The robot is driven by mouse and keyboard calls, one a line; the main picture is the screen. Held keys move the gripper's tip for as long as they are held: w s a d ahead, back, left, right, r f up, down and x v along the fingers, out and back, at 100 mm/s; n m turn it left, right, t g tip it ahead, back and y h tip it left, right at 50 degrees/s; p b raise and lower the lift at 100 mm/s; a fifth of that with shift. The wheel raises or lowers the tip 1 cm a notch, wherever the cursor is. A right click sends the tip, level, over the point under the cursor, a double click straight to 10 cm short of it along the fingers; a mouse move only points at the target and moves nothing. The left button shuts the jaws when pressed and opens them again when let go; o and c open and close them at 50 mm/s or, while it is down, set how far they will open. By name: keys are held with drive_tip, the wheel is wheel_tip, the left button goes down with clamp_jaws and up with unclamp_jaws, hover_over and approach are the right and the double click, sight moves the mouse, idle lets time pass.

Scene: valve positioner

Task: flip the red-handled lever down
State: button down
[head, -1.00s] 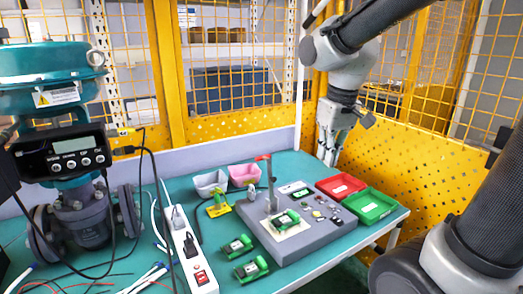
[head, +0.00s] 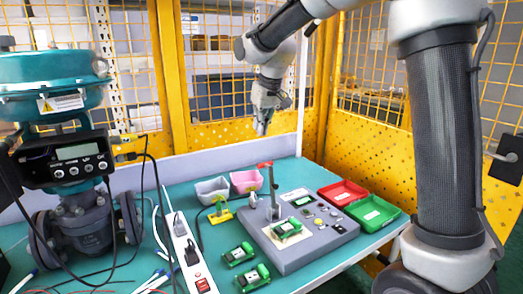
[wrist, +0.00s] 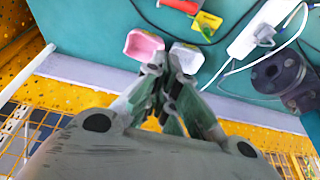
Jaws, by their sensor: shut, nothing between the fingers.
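The lever (head: 274,188) stands upright on the grey control box (head: 290,258), with its red handle (head: 265,164) at the top. In the wrist view the red handle (wrist: 180,5) shows at the top edge, and the rest of the lever is out of view. My gripper (head: 262,131) is shut and empty. It points down, above and behind the red handle near the back edge of the table, clearly apart from the lever. In the wrist view my gripper (wrist: 163,66) has its fingertips close together near the white bin.
A pink bin (head: 246,180) and a white bin (head: 211,188) stand behind the box. Red (head: 342,192) and green (head: 372,212) trays lie right. A yellow-green tool (head: 220,212), power strip (head: 188,250) and valve (head: 75,215) are left. Yellow fencing (head: 230,133) rises behind.

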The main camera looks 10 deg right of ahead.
wheel_tip(320, 180, down, 9)
drive_tip(key=shift+s+d+f, duration=0.15)
drive_tip(key=shift+s+f, duration=0.05)
drive_tip(key=shift+s, duration=0.1)
idle(0.4)
